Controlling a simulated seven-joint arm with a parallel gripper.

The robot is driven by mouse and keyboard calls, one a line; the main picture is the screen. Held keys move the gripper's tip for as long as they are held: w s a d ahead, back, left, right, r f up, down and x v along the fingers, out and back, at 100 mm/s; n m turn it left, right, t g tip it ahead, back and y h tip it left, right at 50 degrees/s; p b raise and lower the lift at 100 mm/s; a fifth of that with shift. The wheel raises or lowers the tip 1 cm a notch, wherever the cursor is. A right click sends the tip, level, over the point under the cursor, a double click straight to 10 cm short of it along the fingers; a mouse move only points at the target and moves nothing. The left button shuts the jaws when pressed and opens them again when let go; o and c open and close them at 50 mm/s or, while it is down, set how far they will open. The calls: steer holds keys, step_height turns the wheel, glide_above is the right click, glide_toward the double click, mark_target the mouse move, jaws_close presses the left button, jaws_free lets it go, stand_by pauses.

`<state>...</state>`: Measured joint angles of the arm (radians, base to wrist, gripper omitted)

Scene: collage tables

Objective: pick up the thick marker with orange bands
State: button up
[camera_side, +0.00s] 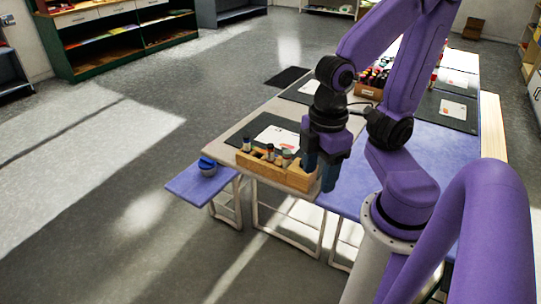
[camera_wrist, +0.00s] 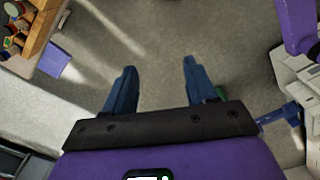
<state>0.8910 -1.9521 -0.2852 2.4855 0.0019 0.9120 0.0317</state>
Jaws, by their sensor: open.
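A wooden holder (camera_side: 300,180) stands at the near edge of the table, with several thick markers (camera_side: 286,158) upright in its slots. Its corner also shows at the top left of the wrist view (camera_wrist: 38,38), with dark marker bodies and pale or orange ends. I cannot tell for sure which marker has the orange bands. My gripper (camera_side: 320,178) points down by the right end of the holder. In the wrist view its two blue fingers (camera_wrist: 158,78) are apart, with only floor between them.
A purple bench (camera_side: 184,186) with a blue pot (camera_side: 207,166) stands left of the table. A dark mat (camera_side: 240,136) with paper lies behind the holder. A second holder of markers (camera_side: 370,91) stands farther back. Open floor lies at the left.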

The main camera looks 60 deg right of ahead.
steer(key=w+m, duration=0.7)
steer(key=w, duration=0.2)
steer(key=m, duration=2.3)
glide_above(271, 152)
steer(key=d, duration=0.2)
steer(key=f, duration=1.1)
steer(key=w+f, duration=0.1)
steer(key=f, duration=0.4)
steer(key=shift+a+f, duration=0.25)
steer(key=shift+f, duration=0.05)
steer(key=shift+s+a+f, duration=0.1)
steer(key=shift+a+f, duration=0.05)
steer(key=shift+f, duration=1.4)
steer(key=shift+a+f, duration=0.1)
steer(key=shift+f, duration=1.45)
jaws_close()
